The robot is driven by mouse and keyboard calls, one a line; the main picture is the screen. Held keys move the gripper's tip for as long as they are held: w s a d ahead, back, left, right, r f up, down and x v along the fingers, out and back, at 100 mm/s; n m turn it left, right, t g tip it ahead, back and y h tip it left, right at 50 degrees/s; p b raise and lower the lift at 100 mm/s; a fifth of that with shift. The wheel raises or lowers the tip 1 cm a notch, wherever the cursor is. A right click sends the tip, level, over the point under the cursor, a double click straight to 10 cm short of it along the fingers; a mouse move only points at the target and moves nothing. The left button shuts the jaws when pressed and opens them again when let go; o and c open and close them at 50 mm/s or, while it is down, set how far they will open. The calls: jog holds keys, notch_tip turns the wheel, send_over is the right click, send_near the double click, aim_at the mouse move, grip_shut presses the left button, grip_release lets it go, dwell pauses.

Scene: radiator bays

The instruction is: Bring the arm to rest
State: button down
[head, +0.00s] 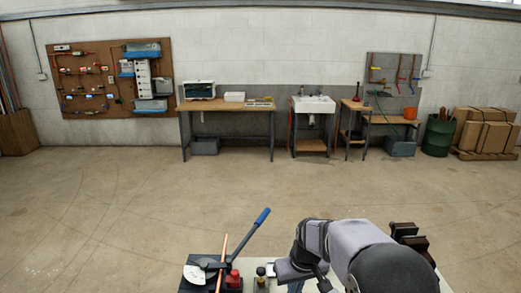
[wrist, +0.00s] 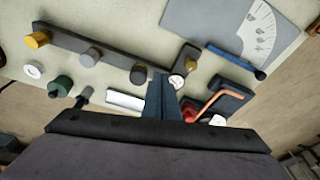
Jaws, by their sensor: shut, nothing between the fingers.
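My gripper (wrist: 162,82) shows in the wrist view with its dark fingers together and nothing between them. It is above the workbench (wrist: 110,20), beside a dark bar with knobs. In the head view my arm bends over the bench at the bottom right. The fingertips cannot be made out clearly there.
A pipe bender with a blue handle (head: 262,216) and a copper pipe (head: 222,262) stand left of my arm. A dark vise (head: 409,238) is just right of it. The dark bar (wrist: 110,55) carries several knobs. The floor (head: 150,195) beyond is clear.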

jog(key=s+d+m+g, duration=0.1)
jog(key=s+d, duration=0.2)
jog(key=s, duration=0.9)
jog(key=s+d+f+m+g+h, duration=0.1)
jog(key=s+d+m, duration=0.1)
jog(key=s, duration=1)
jog(key=shift+d+f, duration=0.25)
jog(key=shift+d, duration=0.25)
